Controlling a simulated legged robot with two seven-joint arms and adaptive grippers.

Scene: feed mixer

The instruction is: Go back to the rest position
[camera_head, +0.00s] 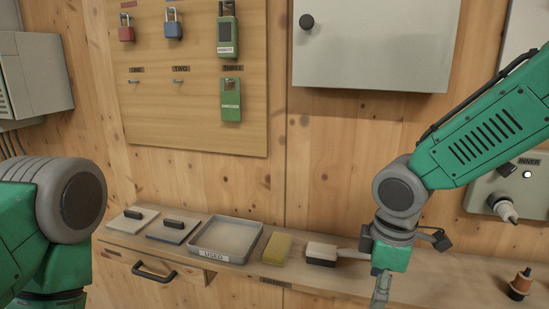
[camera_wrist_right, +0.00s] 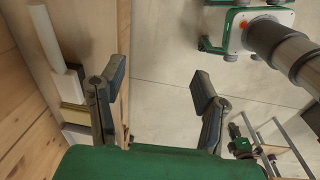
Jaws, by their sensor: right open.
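My right gripper (camera_head: 381,290) hangs pointing down at the front of the wooden shelf, low in the head view, its tips near the bottom edge. In the right wrist view my right gripper (camera_wrist_right: 160,95) shows two dark fingers spread wide with nothing between them, above the pale floor. In the head view it hides part of the shelf and the handle end of a brush (camera_head: 322,251); I cannot tell whether it touches them. Only a green and grey part of my left arm shows at the left; its gripper is out of view.
A drawer handle (camera_head: 153,272) juts out at left. A grey cabinet (camera_head: 375,50) hangs above.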

